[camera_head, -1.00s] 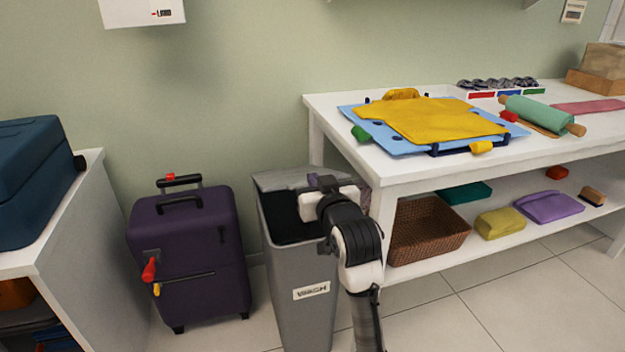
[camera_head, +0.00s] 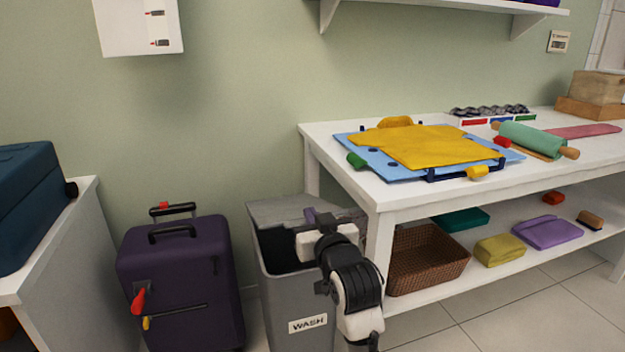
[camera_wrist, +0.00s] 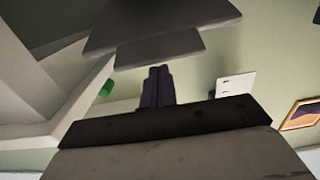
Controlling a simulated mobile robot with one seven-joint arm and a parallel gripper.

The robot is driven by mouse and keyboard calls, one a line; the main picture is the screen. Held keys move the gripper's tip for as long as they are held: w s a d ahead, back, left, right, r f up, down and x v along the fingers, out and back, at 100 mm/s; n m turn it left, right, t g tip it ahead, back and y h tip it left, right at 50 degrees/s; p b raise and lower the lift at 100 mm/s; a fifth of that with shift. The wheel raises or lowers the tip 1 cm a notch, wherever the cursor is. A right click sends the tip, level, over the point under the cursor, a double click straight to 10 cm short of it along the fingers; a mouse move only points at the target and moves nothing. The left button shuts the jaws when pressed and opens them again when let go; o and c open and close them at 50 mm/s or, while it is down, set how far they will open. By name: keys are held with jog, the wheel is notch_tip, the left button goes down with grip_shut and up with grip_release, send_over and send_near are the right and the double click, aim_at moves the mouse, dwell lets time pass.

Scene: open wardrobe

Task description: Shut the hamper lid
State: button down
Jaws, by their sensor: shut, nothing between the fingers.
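The grey hamper (camera_head: 290,300) with a WASH label stands on the floor between the suitcase and the table. Its grey lid (camera_head: 280,209) is raised at the back, and the dark inside shows at the front left. My gripper (camera_head: 311,216) is over the hamper's opening, in front of the lid, with its fingers shut and empty. My arm hides the hamper's right side. In the wrist view the shut purple fingers (camera_wrist: 158,85) point toward a dark grey panel, which looks like the lid. I cannot tell whether they touch it.
A purple suitcase (camera_head: 180,285) stands left of the hamper. The white table (camera_head: 400,195) is close on the right, with a wicker basket (camera_head: 425,258) on its lower shelf. A white cabinet (camera_head: 60,250) with a blue case is at far left. Floor is clear at front right.

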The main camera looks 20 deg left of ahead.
notch_tip(320, 180, up, 19)
jog(key=p, duration=0.5)
jog(key=s+d+f+p, duration=0.25)
jog(key=f+p, duration=0.55)
jog(key=p, duration=0.5)
jog(key=s+d+f+p, duration=0.2)
jog(key=s+f+p, duration=0.2)
jog(key=f+p, duration=0.6)
jog(key=w+a+r+p, duration=0.1)
jog(key=w+p, duration=0.1)
jog(key=w+a+p, duration=0.2)
jog(key=w+a+r+p, duration=0.1)
jog(key=w+a+p, duration=0.1)
jog(key=w, duration=0.1)
jog(key=shift+w+a+r, duration=0.1)
jog(key=shift+r, duration=0.2)
jog(key=shift+s+d+f, duration=0.15)
jog(key=shift+s+f, duration=0.05)
jog(key=shift+f, duration=0.9)
jog(key=shift+s+d+f, duration=0.15)
jog(key=shift+f, duration=0.9)
jog(key=shift+b, duration=0.3)
